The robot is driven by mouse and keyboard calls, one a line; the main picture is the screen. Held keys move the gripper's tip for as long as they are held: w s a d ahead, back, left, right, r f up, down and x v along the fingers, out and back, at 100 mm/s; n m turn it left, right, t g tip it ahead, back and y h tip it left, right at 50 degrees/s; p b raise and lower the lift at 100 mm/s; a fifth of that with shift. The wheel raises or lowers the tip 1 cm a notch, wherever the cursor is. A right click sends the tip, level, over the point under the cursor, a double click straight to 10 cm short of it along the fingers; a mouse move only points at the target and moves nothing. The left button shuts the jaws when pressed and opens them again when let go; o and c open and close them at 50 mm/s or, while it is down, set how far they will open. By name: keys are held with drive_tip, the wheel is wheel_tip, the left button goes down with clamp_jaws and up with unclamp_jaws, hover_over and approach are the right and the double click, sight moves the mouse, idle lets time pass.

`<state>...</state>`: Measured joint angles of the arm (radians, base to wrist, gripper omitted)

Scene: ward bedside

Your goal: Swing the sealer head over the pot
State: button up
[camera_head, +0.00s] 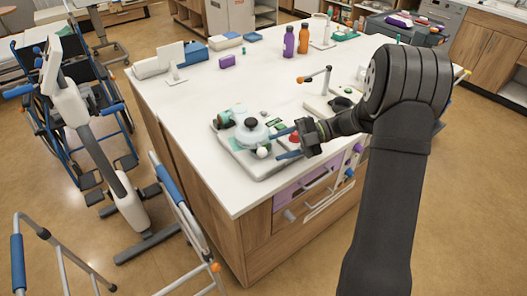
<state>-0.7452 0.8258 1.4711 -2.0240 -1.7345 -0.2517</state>
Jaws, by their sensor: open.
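A grey base plate (227,149) lies near the front left part of the white counter. On it is a rounded grey-white head with a black knob (252,123), which looks like the sealer head. A white ball (263,152) sits at its front. A green cylinder (224,118) is just behind and left; whether this is the pot I cannot tell. My gripper (287,144) reaches in from the right with its blue-tipped fingers apart, beside the head and the ball. I see nothing held between them. Contact with the head cannot be made out.
A red piece (294,137) shows close to my fingers. A stand with an orange-tipped arm (316,80) is behind them. Purple (289,41) and orange bottles (303,39) stand farther back. The counter's middle is clear. A wheelchair (75,85) is at the left.

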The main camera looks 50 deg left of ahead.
drive_tip(key=v, duration=0.9)
drive_tip(key=shift+w+d, duration=0.15)
drive_tip(key=shift+w, duration=0.15)
drive_tip(key=c, duration=0.3)
drive_tip(key=shift+s, duration=0.4)
drive_tip(key=c, duration=0.4)
drive_tip(key=s+y, duration=0.2)
drive_tip(key=s, duration=0.1)
drive_tip(key=s+m+y, duration=0.1)
drive_tip(key=s+y, duration=0.2)
drive_tip(key=s, duration=0.1)
drive_tip(key=s+t+y, duration=0.1)
drive_tip(key=s+y, duration=0.2)
drive_tip(key=shift+s+d+m, duration=0.15)
drive_tip(key=shift+d+m, duration=0.15)
drive_tip(key=shift+m, duration=0.1)
clamp_jaws()
drive_tip(key=s+d+f+m+t+y, duration=0.2)
drive_tip(key=s+d+m+t+y, duration=0.25)
drive_tip(key=s+t, duration=0.3)
drive_tip(key=s+a+t, duration=0.1)
drive_tip(key=s+a, duration=0.1)
drive_tip(key=a, duration=0.7)
drive_tip(key=shift+w+d+f, duration=0.15)
drive_tip(key=shift+w+f, duration=0.05)
drive_tip(key=shift+w, duration=0.85)
drive_tip(key=shift+w+d+f, duration=0.1)
drive_tip(key=shift+w+f, duration=0.1)
drive_tip(key=shift+w, duration=0.85)
